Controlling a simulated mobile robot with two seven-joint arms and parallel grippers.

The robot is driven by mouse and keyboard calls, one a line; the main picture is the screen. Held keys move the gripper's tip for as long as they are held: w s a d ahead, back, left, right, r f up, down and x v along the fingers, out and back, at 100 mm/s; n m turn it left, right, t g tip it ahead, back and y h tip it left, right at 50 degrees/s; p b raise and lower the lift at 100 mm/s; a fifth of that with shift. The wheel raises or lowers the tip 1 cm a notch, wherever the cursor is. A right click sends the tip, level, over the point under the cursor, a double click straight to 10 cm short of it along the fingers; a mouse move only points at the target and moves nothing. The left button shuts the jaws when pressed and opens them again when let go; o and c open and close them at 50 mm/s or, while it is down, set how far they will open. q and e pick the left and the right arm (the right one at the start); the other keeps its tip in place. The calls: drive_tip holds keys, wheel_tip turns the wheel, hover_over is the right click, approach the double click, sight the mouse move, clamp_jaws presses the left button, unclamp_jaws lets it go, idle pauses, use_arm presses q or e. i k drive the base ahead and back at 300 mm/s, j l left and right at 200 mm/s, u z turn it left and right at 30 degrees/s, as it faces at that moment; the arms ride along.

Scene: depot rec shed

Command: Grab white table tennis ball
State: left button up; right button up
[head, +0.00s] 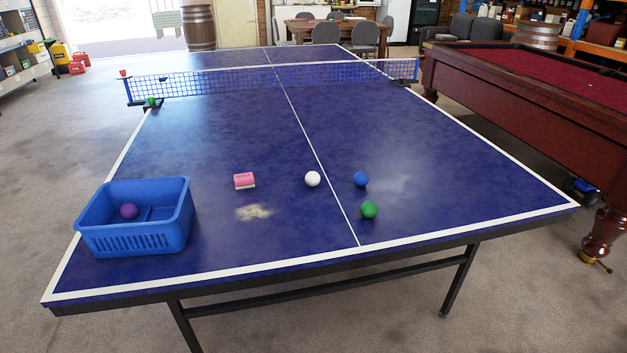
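The white table tennis ball (312,179) rests on the blue table tennis table (420,140), just left of the white centre line. It stands alone, with nothing touching it. A blue ball (361,179) lies to its right across the line, and a green ball (369,210) lies nearer the front edge. Neither of my grippers shows in the head view.
A blue basket (140,240) holding a purple ball (129,211) stands at the front left. A pink-and-white block (244,181) and a pale patch (253,212) lie left of the white ball. The net (220,80) crosses behind. A pool table (510,95) stands right.

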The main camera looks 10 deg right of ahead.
sight(312, 178)
drive_tip(key=u, duration=0.45)
drive_tip(key=l+u, duration=0.4)
drive_tip(key=k+l+u, duration=0.1)
drive_tip(key=l+u, duration=0.35)
drive_tip(key=k+l+u, duration=0.1)
drive_tip(key=l, duration=0.2)
drive_tip(key=k+l+u, duration=0.1)
drive_tip(key=l, duration=0.2)
drive_tip(key=k+l+u, duration=0.1)
drive_tip(key=l, duration=0.15)
